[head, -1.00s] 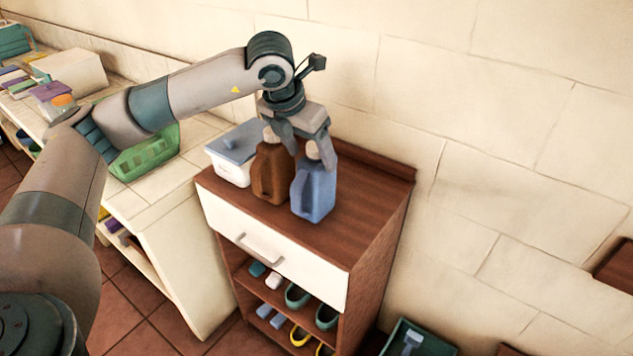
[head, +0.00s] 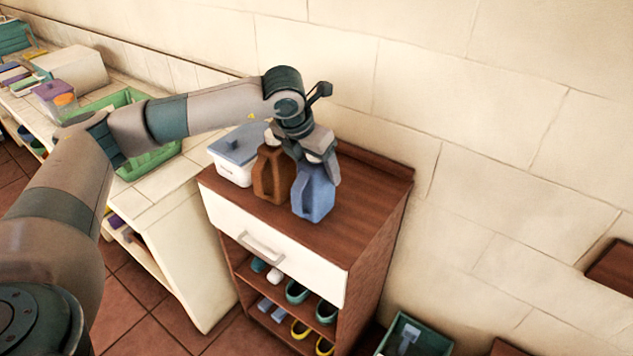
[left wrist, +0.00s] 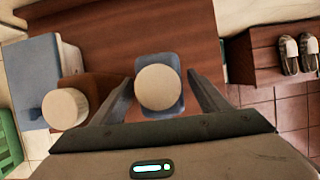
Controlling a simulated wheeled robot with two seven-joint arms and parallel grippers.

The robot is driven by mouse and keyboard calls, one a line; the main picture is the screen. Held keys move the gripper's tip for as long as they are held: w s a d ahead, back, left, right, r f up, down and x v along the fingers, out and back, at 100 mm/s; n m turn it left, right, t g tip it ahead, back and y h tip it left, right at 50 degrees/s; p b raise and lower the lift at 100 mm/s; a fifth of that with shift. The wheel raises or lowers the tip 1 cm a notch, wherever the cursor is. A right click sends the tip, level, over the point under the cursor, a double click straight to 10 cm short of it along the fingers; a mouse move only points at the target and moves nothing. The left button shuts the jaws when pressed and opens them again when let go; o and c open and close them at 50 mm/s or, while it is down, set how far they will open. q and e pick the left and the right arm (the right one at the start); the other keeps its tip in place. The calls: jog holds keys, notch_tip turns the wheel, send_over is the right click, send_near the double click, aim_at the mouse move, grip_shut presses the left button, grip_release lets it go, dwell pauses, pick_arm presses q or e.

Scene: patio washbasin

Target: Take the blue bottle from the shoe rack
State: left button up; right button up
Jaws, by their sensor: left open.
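The blue bottle (head: 314,195) stands upright on top of the brown shoe rack (head: 358,190), near its front right part. My left gripper (head: 318,165) is above it, pointing down, with its fingers around the bottle's top. In the left wrist view the bottle's round pale cap (left wrist: 158,88) lies between the two open fingers (left wrist: 160,95), with a gap on each side. The bottle's blue body shows around the cap. My right gripper is in neither view.
A brown bottle (head: 270,177) stands close to the left of the blue one. A white box with a blue-grey lid (head: 237,150) is beyond it. Shoes (head: 298,292) fill the shelves below the white drawer (head: 265,246). The rack top's right side is free.

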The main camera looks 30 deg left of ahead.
pick_arm(q)
jog(key=shift+c, duration=0.4)
grip_shut()
jog(key=shift+r, duration=0.1)
